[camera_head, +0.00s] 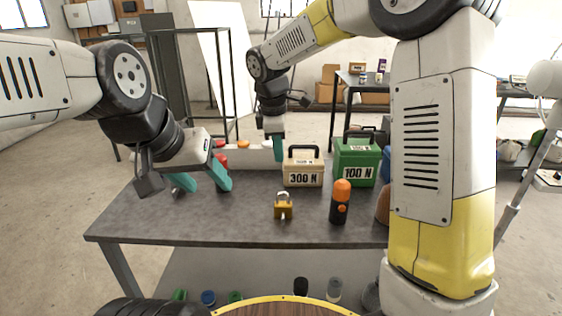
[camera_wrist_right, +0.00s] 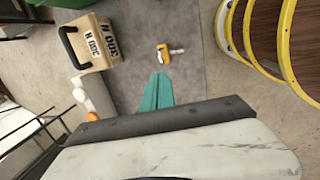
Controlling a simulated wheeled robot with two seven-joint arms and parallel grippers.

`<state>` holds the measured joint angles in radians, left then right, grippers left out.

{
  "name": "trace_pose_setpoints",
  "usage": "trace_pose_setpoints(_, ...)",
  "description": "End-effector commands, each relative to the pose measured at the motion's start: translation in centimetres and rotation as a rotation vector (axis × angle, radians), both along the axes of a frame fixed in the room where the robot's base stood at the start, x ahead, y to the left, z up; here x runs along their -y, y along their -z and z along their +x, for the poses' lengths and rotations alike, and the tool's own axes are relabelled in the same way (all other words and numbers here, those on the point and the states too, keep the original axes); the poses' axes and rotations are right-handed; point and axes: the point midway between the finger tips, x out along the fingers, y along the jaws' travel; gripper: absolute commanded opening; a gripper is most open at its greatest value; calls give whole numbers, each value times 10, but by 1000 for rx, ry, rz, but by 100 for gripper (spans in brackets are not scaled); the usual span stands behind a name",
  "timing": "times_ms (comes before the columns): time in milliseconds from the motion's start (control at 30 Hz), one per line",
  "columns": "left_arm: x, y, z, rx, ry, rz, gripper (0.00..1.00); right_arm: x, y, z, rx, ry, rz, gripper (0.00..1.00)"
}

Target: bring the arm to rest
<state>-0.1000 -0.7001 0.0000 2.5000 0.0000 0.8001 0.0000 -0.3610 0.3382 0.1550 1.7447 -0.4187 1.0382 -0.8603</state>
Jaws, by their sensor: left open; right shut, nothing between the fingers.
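My left gripper (camera_head: 203,184) is open and empty, its two teal fingers spread apart over the left part of the grey table (camera_head: 150,222). My right gripper (camera_head: 278,150) points down beside the left edge of the beige 300 N weight box (camera_head: 303,173). In the right wrist view its teal fingers (camera_wrist_right: 157,90) are together with nothing between them. That view also shows the beige box (camera_wrist_right: 90,48) to the left and a yellow padlock (camera_wrist_right: 164,54) beyond the fingertips. My right arm bends high over the table, and part of it hides the table's right side.
A green 100 N weight box (camera_head: 354,162) stands right of the beige one. The padlock (camera_head: 283,207) and an orange-and-black flashlight (camera_head: 340,203) are nearer the front edge. Small red and orange items lie at the back left. The table's front left is clear.

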Motion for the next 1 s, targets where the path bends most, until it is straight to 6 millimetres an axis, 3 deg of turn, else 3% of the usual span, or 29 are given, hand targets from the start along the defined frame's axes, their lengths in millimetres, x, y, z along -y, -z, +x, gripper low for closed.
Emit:
trace_pose_setpoints(433,0,0,0,0,0,0,54,0,-8,-2,1,2,0,0)
trace_pose_setpoints(567,0,0,0,0,0,0,54,10,-16,-8,12,49,20,0)
trace_pose_setpoints(767,0,0,0,0,0,0,54,60,-51,-52,75,336,151,0)
trace_pose_setpoints(1000,0,0,0,0,0,0,54,120,-74,-133,147,797,390,0)
